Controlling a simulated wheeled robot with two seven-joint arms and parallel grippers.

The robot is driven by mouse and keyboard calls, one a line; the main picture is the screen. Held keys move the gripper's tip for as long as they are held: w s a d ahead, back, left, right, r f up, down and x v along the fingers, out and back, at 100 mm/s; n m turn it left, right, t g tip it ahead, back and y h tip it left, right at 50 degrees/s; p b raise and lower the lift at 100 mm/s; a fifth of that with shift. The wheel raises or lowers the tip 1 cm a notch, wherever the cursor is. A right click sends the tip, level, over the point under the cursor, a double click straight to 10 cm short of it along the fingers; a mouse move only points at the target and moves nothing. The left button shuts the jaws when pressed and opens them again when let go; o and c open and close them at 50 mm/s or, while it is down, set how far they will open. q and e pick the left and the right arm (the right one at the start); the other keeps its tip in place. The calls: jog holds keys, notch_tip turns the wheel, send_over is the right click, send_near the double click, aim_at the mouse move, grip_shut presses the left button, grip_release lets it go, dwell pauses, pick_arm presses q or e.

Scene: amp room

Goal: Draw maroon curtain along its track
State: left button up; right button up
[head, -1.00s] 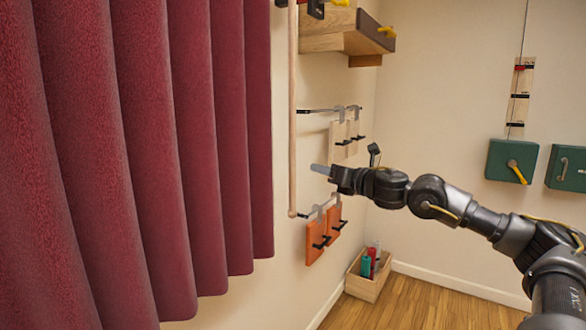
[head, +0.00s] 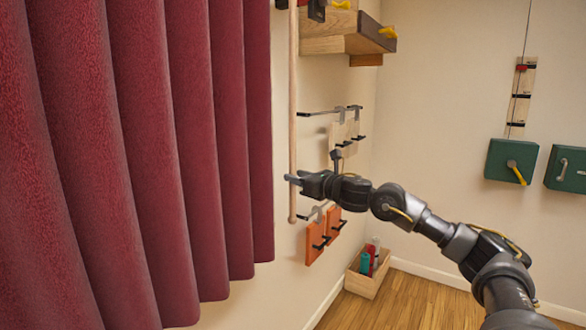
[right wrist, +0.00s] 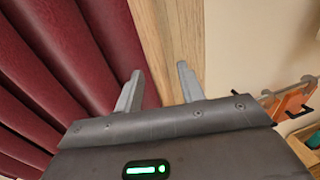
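The maroon curtain (head: 150,150) hangs in deep folds across the left of the head view. It also fills the left of the right wrist view (right wrist: 60,70). A pale wooden rod (head: 292,110) hangs upright just right of the curtain's edge. My right gripper (head: 289,180) is at the rod's lower part. In the right wrist view its two fingers (right wrist: 160,75) are apart, and the rod (right wrist: 165,40) shows between and beyond them. I cannot tell whether the fingers touch it. My left gripper is out of view.
Orange boards (head: 316,240) hang from a wall hook below my right gripper. Pale boards (head: 344,135) hang above it. A wooden shelf (head: 345,35) juts out higher up. A wooden box (head: 366,280) with bottles stands on the floor. Green boxes (head: 510,160) are on the right wall.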

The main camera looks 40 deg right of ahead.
jog(key=shift+w+a+p, duration=0.1)
jog(key=shift+w+p, duration=0.2)
jog(key=shift+w, duration=0.95)
grip_shut()
